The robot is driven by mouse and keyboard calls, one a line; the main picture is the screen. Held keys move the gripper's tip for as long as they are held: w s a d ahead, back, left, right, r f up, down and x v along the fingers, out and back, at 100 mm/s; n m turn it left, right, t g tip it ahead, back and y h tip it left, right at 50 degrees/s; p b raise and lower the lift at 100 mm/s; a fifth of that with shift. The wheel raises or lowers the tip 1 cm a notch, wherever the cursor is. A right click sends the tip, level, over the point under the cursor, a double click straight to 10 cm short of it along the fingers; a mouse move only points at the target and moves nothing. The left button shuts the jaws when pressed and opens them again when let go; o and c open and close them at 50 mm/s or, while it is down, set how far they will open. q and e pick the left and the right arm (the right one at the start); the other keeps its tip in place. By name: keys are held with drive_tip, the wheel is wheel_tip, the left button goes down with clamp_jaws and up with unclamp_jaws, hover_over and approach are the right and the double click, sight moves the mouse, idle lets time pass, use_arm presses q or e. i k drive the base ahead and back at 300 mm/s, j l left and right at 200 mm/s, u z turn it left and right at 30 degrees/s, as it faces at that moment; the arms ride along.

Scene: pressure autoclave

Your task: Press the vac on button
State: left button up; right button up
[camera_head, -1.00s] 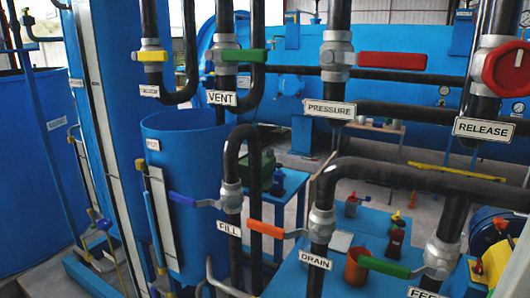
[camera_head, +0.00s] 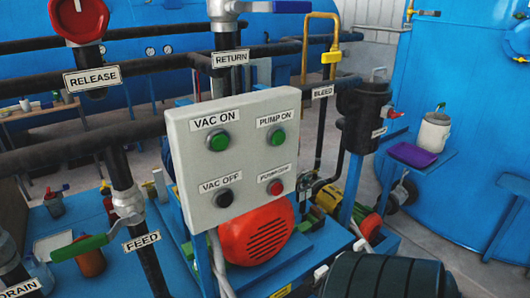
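The vac on button (camera_head: 219,142) is a green round button at the upper left of a light grey control panel (camera_head: 240,170). Its label "VAC ON" sits just above it. The green pump on button (camera_head: 277,136) is to its right. The black vac off button (camera_head: 223,198) is below it, and the red pump off button (camera_head: 275,187) is at the lower right. The panel faces me, slightly tilted, and nothing covers the buttons. Neither of my grippers shows in the head view.
A red release wheel (camera_head: 78,18) and a green feed handle (camera_head: 79,247) are left of the panel. Black pipes run behind it. A red motor cover (camera_head: 257,232) sits below. A purple tray (camera_head: 413,155) lies on a side shelf.

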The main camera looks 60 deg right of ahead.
sight(220, 141)
drive_tip(key=z, duration=1.6)
